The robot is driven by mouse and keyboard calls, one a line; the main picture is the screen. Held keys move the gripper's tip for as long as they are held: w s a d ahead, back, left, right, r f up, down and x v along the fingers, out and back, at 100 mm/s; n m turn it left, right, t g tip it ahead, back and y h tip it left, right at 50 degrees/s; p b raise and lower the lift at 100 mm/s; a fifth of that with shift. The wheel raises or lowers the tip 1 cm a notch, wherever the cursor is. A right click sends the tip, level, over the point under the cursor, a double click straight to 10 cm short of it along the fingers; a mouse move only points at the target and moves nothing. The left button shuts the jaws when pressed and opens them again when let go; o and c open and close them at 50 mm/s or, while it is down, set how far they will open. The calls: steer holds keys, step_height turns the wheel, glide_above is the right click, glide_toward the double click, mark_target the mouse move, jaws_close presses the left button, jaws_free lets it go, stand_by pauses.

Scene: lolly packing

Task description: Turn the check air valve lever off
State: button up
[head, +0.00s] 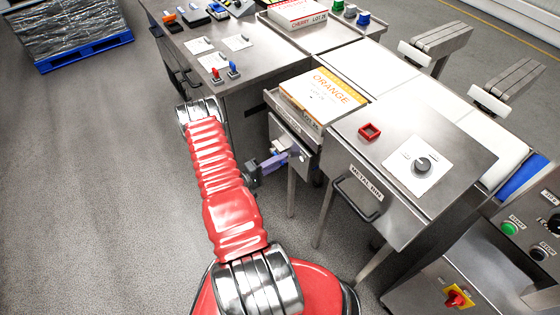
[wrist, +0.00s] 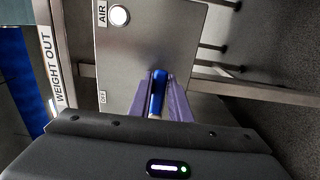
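The air valve lever (wrist: 157,92) has a blue grip and stands between my gripper's fingers in the wrist view. It sits in front of a grey metal panel (wrist: 165,45) marked AIR at one end and OFF at the other. My gripper (wrist: 159,80) has two purple fingers, close in on both sides of the blue grip with no clear gap. A round white lamp or dial (wrist: 119,15) is beside the AIR label. In the head view my gripper (head: 281,158) is at the small panel (head: 294,142) under the orange-labelled box; the lever's base is hidden there.
The metal bin (head: 360,180) with its black handle stands right of my gripper. An ORANGE box (head: 322,95) lies above the panel. Table legs (head: 291,192) are close below. A WEIGHT OUT label (wrist: 52,55) is at the wrist view's left.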

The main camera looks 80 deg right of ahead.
jaws_close()
steer(key=shift+w, duration=0.1)
stand_by(0.4)
